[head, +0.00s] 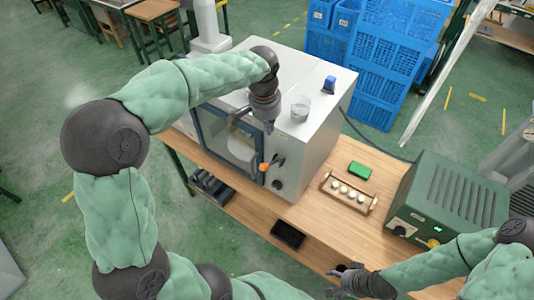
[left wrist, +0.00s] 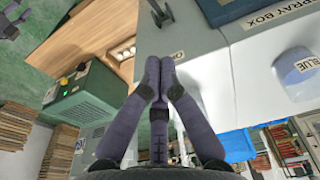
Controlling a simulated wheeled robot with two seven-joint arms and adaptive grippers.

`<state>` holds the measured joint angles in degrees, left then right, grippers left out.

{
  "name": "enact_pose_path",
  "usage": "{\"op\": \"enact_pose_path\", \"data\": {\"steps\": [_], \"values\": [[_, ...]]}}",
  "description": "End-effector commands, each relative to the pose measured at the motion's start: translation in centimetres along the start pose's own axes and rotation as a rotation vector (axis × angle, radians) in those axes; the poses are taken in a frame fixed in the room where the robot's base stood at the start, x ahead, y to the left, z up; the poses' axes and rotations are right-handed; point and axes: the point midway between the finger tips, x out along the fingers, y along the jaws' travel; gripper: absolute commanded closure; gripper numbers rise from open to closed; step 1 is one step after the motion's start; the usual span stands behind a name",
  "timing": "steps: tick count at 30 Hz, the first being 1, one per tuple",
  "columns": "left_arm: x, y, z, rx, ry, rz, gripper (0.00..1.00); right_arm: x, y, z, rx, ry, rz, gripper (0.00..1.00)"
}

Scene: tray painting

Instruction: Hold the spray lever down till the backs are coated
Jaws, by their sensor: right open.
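The grey spray box (head: 310,140) stands on the wooden bench with a windowed door on its front. A lever with an orange knob (head: 264,167) and dark knobs (head: 277,183) are on its front. My left gripper (head: 268,128) hangs at the box's upper front edge, above the lever. In the left wrist view its fingertips (left wrist: 160,72) are together with nothing seen between them. A dark part (left wrist: 157,12) sits on the panel beyond them. A wooden tray (head: 341,203) holds several pale round pieces. My right gripper (head: 347,276) is open and low over the bench's front edge.
A clear cup (head: 300,108) and a blue container (head: 329,84) stand on the box top. A green block (head: 360,170) lies behind the tray. A green machine (head: 450,200) stands at right. A black tray (head: 288,235) lies near the front edge.

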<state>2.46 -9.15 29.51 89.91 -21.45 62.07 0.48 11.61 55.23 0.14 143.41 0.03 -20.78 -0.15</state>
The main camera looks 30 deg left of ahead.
Motion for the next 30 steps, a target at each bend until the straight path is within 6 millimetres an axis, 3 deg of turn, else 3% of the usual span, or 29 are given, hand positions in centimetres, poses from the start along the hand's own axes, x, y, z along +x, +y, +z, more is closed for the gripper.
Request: {"op": "enact_pose_path", "data": {"steps": [17, 21, 30], "values": [[9.8, 0.0, 0.2, -0.001, -0.004, 0.002, 1.0, -1.0, -0.3, 0.1, 0.0, 0.0, 0.0, 0.31], [11.0, 0.0, 1.7, -0.001, -0.002, 0.001, 1.0, -1.3, -0.5, 0.1, 0.0, 0.0, 0.0, 0.31], [12.2, 0.0, 2.9, 0.0, 0.0, 0.0, 1.0, -1.6, -0.6, 0.1, 0.0, 0.0, 0.0, 0.31]]}}
